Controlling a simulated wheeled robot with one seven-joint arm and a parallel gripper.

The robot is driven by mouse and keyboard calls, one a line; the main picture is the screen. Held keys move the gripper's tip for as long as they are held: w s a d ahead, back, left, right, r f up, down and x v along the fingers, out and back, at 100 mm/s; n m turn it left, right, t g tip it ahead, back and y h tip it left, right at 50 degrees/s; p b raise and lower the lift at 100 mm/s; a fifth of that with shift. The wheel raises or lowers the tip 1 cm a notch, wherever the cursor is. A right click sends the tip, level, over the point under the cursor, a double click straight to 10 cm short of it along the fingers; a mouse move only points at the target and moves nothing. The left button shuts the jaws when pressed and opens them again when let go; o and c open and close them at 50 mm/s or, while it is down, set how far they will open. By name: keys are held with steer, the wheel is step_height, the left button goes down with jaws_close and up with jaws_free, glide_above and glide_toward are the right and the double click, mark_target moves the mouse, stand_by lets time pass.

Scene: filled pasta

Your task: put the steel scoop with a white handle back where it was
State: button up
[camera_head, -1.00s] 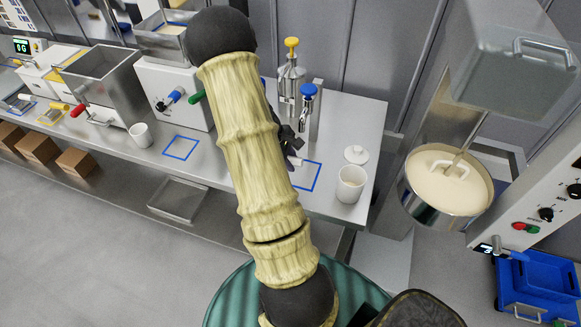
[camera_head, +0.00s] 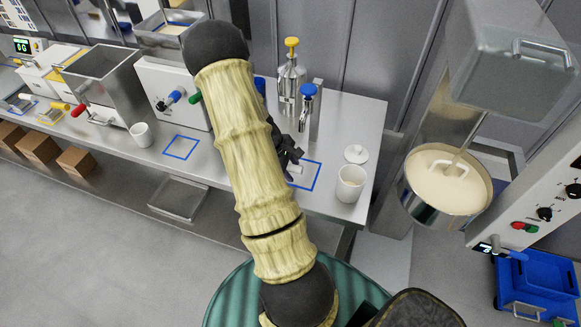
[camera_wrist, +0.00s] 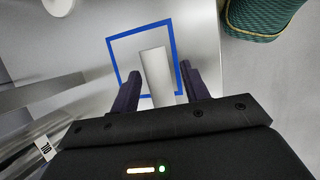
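A pale, straight white handle (camera_wrist: 156,72), which I take to be the scoop's, shows in the wrist view inside a blue square outline (camera_wrist: 118,60) on the steel counter. No steel bowl of the scoop can be made out. My gripper (camera_wrist: 160,66) is open, with its two dark fingers on either side of the handle and a gap visible beside it. In the head view my gripper (camera_head: 290,152) is partly hidden behind my arm, low at the left edge of the blue outline (camera_head: 306,188). A small bit of white (camera_head: 295,169) shows beside the fingers.
A white cup (camera_head: 350,184) and a white lid (camera_head: 356,154) stand just right of the outline. Dispensers with blue (camera_head: 308,90) and yellow (camera_head: 292,42) tops stand behind it. Another blue outline (camera_head: 181,147) on the left is empty. A mixing bowl (camera_head: 430,205) is at right.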

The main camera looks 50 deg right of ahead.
steer(key=shift+r, duration=0.1)
steer(key=b+v, duration=0.2)
steer(key=v, duration=1)
steer(key=shift+w, duration=0.1)
stand_by(0.3)
steer(key=s+a+r+m+t+y, duration=0.1)
steer(key=a+r+m+t, duration=0.1)
steer(key=a, duration=1.2)
steer(key=s+a+r+m+t+y, duration=0.2)
steer(key=a+t, duration=0.1)
steer(key=a, duration=1.1)
steer(key=shift+s+r+y, duration=0.2)
steer(key=shift+r+y, duration=0.1)
steer(key=shift+r, duration=0.1)
